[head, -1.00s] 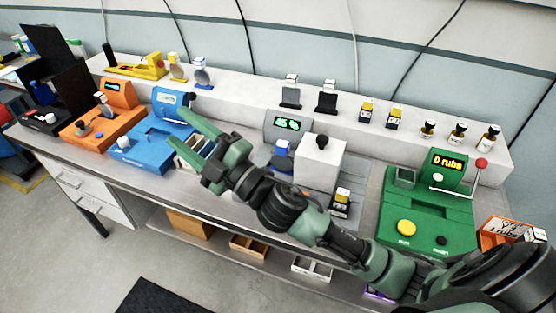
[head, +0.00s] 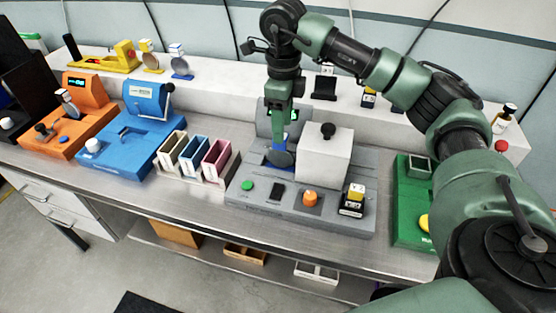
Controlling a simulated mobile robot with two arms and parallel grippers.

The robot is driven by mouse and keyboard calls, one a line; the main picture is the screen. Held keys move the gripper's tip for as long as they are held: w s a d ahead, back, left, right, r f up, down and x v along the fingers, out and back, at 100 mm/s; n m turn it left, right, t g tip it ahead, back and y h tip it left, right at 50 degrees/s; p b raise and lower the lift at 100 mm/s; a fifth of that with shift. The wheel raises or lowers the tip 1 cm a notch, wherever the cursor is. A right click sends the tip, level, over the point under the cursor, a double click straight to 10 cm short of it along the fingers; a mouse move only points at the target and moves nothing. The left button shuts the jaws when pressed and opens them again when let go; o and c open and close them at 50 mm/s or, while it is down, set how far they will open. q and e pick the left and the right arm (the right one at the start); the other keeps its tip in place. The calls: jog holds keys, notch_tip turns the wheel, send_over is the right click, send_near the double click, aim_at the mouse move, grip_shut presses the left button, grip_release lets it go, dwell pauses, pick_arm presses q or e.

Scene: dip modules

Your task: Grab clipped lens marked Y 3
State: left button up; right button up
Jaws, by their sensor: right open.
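My right gripper (head: 280,136) points down over the grey machine (head: 262,206). No marking on this lens is readable. Two more clipped lenses stand on the white shelf at the back left, one with a yellow top (head: 149,57) and one with a blue and white top (head: 180,63). Their markings are too small to read. My left gripper is not in view.
The white block (head: 323,160) with a black knob stands close right of the gripper. A rack of coloured slots (head: 194,158), a blue machine (head: 130,150) and an orange machine (head: 80,130) are to the left. A green machine (head: 413,207) is at the right, partly behind my arm.

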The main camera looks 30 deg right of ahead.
aim_at(281, 146)
notch_tip(281, 146, down, 6)
jog(key=shift+w+f+p, duration=0.15)
jog(key=shift+f+p, duration=0.05)
jog(key=shift+p, duration=1)
jog(key=shift+a+f, duration=0.1)
jog(key=shift+f, duration=0.35)
jog(key=shift+c, duration=0.3)
grip_shut()
jog(key=shift+r, duration=0.1)
